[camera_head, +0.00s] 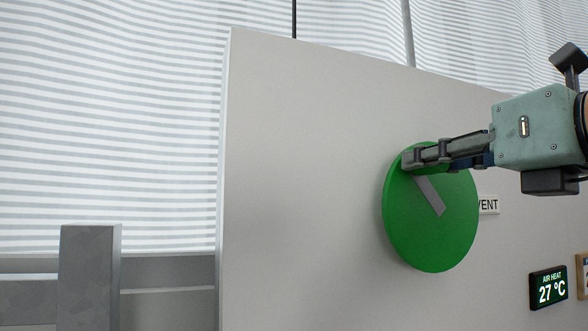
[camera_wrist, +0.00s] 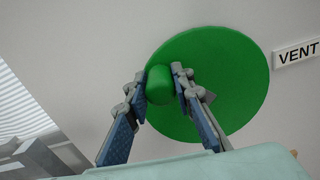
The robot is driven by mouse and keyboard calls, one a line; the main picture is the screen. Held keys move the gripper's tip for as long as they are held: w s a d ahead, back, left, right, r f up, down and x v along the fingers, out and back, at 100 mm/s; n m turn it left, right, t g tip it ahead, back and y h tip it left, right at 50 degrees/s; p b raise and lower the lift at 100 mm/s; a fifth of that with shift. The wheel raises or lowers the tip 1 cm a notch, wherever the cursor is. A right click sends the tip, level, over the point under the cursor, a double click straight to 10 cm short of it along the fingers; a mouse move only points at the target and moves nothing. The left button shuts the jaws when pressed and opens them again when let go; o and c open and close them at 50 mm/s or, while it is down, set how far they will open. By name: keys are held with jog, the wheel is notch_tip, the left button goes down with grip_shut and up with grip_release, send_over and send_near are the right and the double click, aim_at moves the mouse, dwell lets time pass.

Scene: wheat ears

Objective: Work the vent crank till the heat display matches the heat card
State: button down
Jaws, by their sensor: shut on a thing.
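The vent crank is a green disc (camera_head: 432,235) on a pale upright panel, with a grey bar from its upper left rim toward its middle. Its green knob sits at the disc's upper left. My gripper (camera_head: 412,160) is shut on the knob, and in the wrist view the fingers (camera_wrist: 168,88) hold the green knob (camera_wrist: 160,86) from both sides. The heat display (camera_head: 548,287) at the lower right reads "AIR HEAT 27 °C". The heat card (camera_head: 582,275) is cut off at the right edge, so its value cannot be read.
A "VENT" label (camera_head: 489,205) is beside the disc, partly hidden by it; it also shows in the wrist view (camera_wrist: 298,52). The panel (camera_head: 300,180) is bare left of the disc. A grey metal post (camera_head: 88,275) stands at the lower left, before a striped backdrop.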

jog(key=shift+w+d+r+m, duration=0.2)
jog(key=shift+d+m, duration=0.25)
jog(key=shift+m, duration=0.35)
jog(key=shift+w+d+r+m, duration=0.1)
jog(key=shift+d+r+m, duration=0.25)
jog(key=shift+m, duration=0.45)
jog(key=shift+w+d+r+m, duration=0.15)
jog(key=shift+d+m, duration=0.35)
jog(key=shift+m, duration=0.3)
jog(key=c, duration=1.7)
grip_release()
jog(key=shift+o, duration=0.2)
jog(key=shift+s, duration=0.1)
jog(key=v, duration=1.2)
